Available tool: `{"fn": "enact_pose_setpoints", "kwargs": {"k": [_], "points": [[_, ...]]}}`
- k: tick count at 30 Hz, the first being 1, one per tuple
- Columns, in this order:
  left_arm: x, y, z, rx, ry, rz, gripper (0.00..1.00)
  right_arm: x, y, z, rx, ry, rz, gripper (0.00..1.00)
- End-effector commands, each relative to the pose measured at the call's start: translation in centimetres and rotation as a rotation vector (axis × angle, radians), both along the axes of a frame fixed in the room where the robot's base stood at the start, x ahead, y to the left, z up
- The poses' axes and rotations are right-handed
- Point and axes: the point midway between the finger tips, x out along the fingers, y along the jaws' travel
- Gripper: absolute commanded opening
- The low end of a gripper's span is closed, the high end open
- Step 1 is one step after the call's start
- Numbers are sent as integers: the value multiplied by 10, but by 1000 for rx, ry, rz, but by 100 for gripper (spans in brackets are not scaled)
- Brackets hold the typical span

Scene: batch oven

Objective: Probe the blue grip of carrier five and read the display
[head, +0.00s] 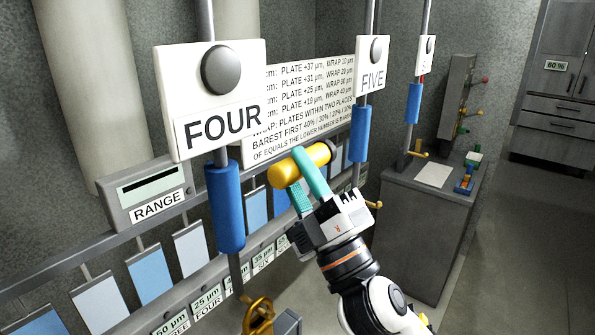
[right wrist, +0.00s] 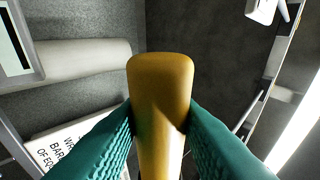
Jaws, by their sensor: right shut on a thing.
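My right gripper (head: 298,168) is shut on a yellow cylinder (head: 288,169), the probe by its look, with a dark end toward the right. In the right wrist view the teal fingers clasp the yellow cylinder (right wrist: 160,85) from both sides. Carrier five has a white FIVE sign (head: 373,78) and a blue grip (head: 360,135) below it. The cylinder's dark end is just left of that grip in the picture; I cannot tell whether they touch. The display box marked RANGE (head: 150,187) is at left, its screen showing no readable figures. My left gripper is out of view.
Carrier FOUR's sign (head: 213,100) and blue grip (head: 224,206) hang nearer, left of my right gripper. A rules board (head: 310,100) is behind. A rail with blue and white plates (head: 190,250) runs below. A grey cabinet (head: 425,230) stands right, with open floor beyond.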

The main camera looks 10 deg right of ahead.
Motion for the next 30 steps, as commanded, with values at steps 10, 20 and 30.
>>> {"fn": "enact_pose_setpoints", "kwargs": {"k": [10, 20, 30], "points": [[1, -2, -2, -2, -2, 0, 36, 11, -16, -2, -2, 4, -2, 0], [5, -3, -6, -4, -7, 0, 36, 27, -37, -2, -3, 3, -2, 0], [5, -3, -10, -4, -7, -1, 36, 43, -57, -1, -2, 4, -1, 0]]}}
